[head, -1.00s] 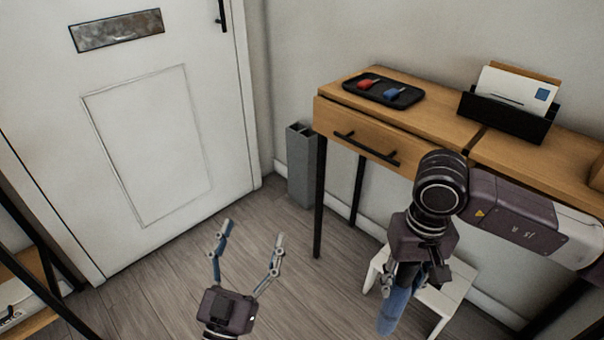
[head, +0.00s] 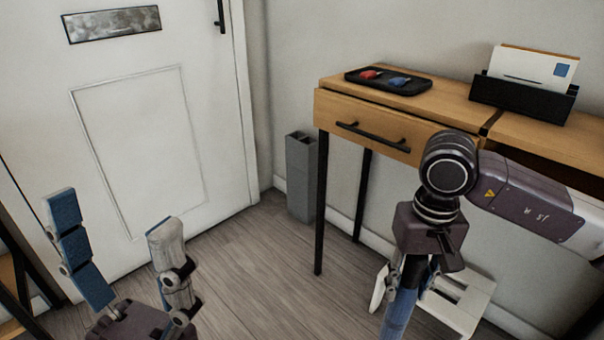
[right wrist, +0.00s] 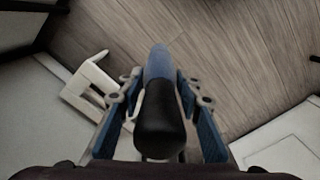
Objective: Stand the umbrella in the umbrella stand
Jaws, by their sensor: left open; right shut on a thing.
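The blue umbrella (head: 399,312) is held in my right gripper (head: 408,275), in front of the console table. In the right wrist view the umbrella (right wrist: 159,68) points away from the camera, with its dark handle end (right wrist: 160,120) nearest, between the fingers of the right gripper (right wrist: 160,100). Its lower end is cut off in the head view. The grey umbrella stand (head: 300,175) stands on the floor by the wall, left of the table, with open compartments on top. The umbrella is apart from it, to the right and nearer. My left gripper (head: 120,250) is open and empty at lower left.
The wooden console table (head: 365,108) has thin black legs close to the stand's right side. A black tray (head: 388,82) and a letter holder (head: 522,97) sit on it. A white stool (head: 465,300) is under it. A white door (head: 150,140) is left; floor between is clear.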

